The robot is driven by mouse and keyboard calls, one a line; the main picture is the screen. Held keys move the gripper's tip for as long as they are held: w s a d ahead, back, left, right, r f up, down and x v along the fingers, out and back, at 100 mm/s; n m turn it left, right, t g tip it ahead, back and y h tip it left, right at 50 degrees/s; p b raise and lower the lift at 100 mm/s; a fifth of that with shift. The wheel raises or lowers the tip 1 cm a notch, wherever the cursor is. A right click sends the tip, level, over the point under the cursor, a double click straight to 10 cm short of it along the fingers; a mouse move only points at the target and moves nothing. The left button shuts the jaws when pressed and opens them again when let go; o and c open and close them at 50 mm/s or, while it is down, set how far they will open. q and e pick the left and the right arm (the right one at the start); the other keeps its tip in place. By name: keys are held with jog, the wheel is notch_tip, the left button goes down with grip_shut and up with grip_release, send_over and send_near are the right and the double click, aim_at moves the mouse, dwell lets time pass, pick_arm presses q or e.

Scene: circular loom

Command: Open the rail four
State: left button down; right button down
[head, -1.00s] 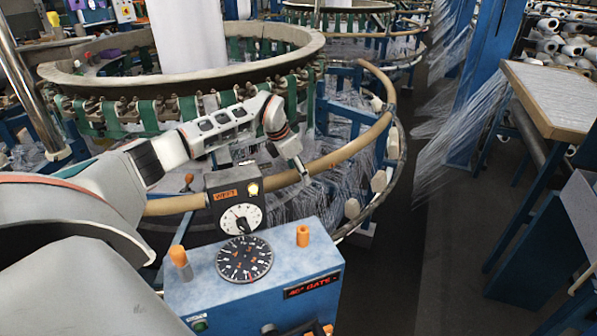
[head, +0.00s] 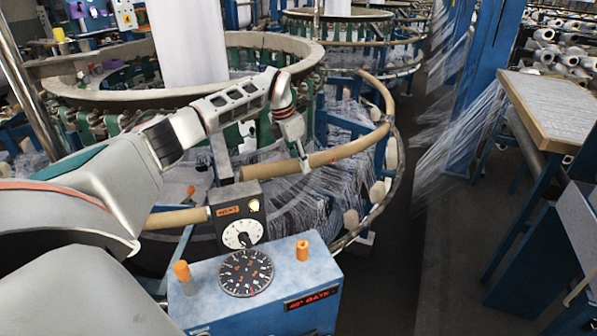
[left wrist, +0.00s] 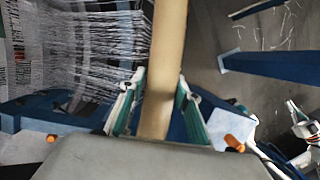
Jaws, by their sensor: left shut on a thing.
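The rail is a tan curved bar around the loom. Its movable section (head: 345,150) curves from the back right to a free end near the middle, and it stands apart from the fixed tan piece (head: 177,218) at the left, with a gap behind the small dial box. My left gripper (head: 304,166) is shut on this section near its free end. In the left wrist view the rail (left wrist: 165,60) runs between the two fingers (left wrist: 155,108), which touch or flank it on both sides. My right gripper does not show.
A blue console (head: 262,285) with dials and orange knobs stands in front of the rail, with a dark dial box (head: 237,217) behind it. The large loom ring (head: 180,92) is behind my arm. The dark floor aisle (head: 420,240) on the right is clear.

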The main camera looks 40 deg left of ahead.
pick_arm(q)
jog(key=shift+g, duration=0.5)
jog(key=r, duration=0.3)
jog(key=w+r, duration=0.1)
jog(key=r, duration=0.2)
jog(key=shift+w+a+r, duration=0.15)
jog(key=shift+w, duration=0.05)
jog(key=c, duration=1.5)
grip_release()
jog(key=shift+o, duration=0.2)
notch_tip(320, 180, up, 12)
jog(key=s+a, duration=0.1)
jog(key=a, duration=0.1)
jog(key=shift+s+f, duration=0.2)
jog(key=shift+s, duration=0.15)
